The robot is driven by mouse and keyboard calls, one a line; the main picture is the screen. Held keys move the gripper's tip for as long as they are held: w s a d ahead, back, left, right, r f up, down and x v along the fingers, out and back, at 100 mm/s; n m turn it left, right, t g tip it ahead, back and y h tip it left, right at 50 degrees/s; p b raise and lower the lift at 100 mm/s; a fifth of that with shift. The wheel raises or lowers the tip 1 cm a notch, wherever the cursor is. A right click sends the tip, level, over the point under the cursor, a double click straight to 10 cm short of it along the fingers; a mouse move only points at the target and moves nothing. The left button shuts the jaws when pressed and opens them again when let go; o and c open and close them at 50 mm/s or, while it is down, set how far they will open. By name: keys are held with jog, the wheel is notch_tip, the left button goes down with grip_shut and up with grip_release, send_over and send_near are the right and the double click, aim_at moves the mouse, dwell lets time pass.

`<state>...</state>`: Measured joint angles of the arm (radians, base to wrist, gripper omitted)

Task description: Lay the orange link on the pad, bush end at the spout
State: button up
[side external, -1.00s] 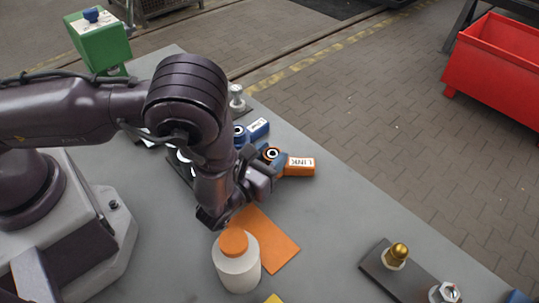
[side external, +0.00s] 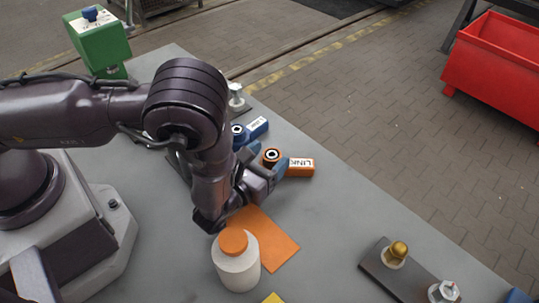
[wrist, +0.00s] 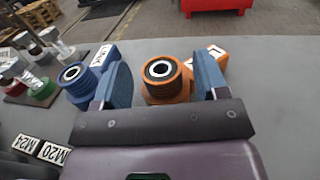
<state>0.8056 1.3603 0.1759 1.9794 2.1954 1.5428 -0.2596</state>
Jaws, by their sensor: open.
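The orange link (side external: 301,167) lies on the grey table, its label reading LINK and its round bush end toward the left. In the wrist view its bush end (wrist: 164,76), with a dark ring and pale centre, shows between my blue fingers. My gripper (wrist: 161,62) is open, one finger to each side of the bush end; I cannot tell whether either touches it. The right finger partly hides the link's labelled body. The flat orange pad (side external: 272,243) lies bare on the table in front of my gripper, beside a white bottle with an orange cap (side external: 233,241). I cannot make out a spout.
A blue link (side external: 258,127) lies close behind the orange one, left of my fingers in the wrist view. Bolts stand on a dark plate (wrist: 17,97) farther left. A plate with a brass piece (side external: 398,252) is at the front right. The table between is clear.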

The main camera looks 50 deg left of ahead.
jog(key=s, duration=0.3)
jog(key=s+d, duration=0.1)
jog(key=s, duration=0.2)
jog(key=s+d, duration=0.1)
jog(key=s, duration=0.2)
jog(key=shift+s, duration=0.4)
jog(key=shift+o, duration=0.5)
jog(key=shift+s+d, duration=0.1)
jog(key=shift+s, duration=0.5)
jog(key=shift+r, duration=0.1)
